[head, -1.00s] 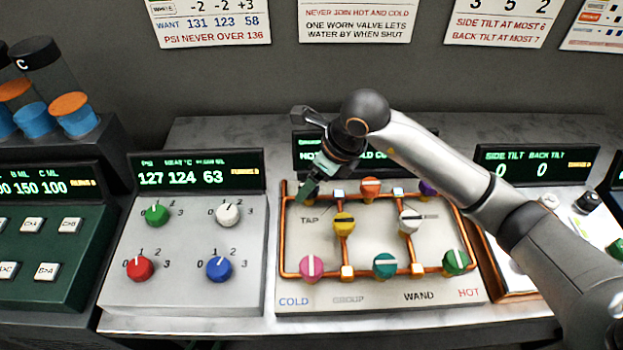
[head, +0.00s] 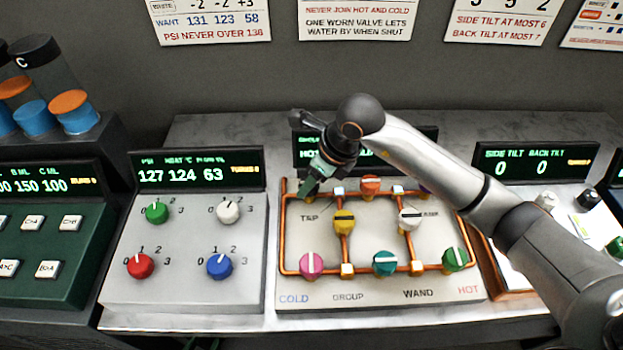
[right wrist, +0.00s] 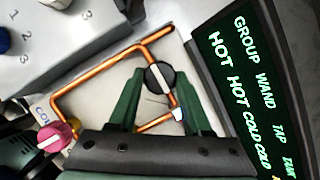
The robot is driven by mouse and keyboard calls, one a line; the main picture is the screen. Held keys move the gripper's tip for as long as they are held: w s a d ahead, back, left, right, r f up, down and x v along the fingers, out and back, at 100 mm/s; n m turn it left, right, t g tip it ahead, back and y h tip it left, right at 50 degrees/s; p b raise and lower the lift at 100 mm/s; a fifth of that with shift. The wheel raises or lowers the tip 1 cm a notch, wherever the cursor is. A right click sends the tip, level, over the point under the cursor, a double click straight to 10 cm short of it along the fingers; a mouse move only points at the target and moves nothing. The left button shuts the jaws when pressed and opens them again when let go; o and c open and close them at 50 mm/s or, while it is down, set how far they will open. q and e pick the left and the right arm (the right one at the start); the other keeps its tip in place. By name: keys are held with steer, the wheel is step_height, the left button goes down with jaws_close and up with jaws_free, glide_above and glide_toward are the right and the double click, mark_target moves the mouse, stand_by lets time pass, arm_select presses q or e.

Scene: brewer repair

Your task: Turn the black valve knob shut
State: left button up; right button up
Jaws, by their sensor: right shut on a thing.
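The black valve knob (right wrist: 159,78) with a white stripe shows in the right wrist view, on a copper pipe run of the valve panel (head: 375,292). Its stripe looks roughly in line with that pipe. My right gripper (right wrist: 156,88) has one green finger on each side of the knob and is shut on it. In the head view my right gripper (head: 310,189) is at the panel's upper left corner and hides the knob. My left gripper is not in view.
Other knobs on the panel are yellow (head: 344,223), white (head: 410,220), orange (head: 370,187), pink (head: 311,263), teal (head: 384,262) and green (head: 455,259). A lit display (right wrist: 246,90) stands close behind the gripper. A dial box (head: 185,290) is to the left.

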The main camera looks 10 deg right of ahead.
jaws_close()
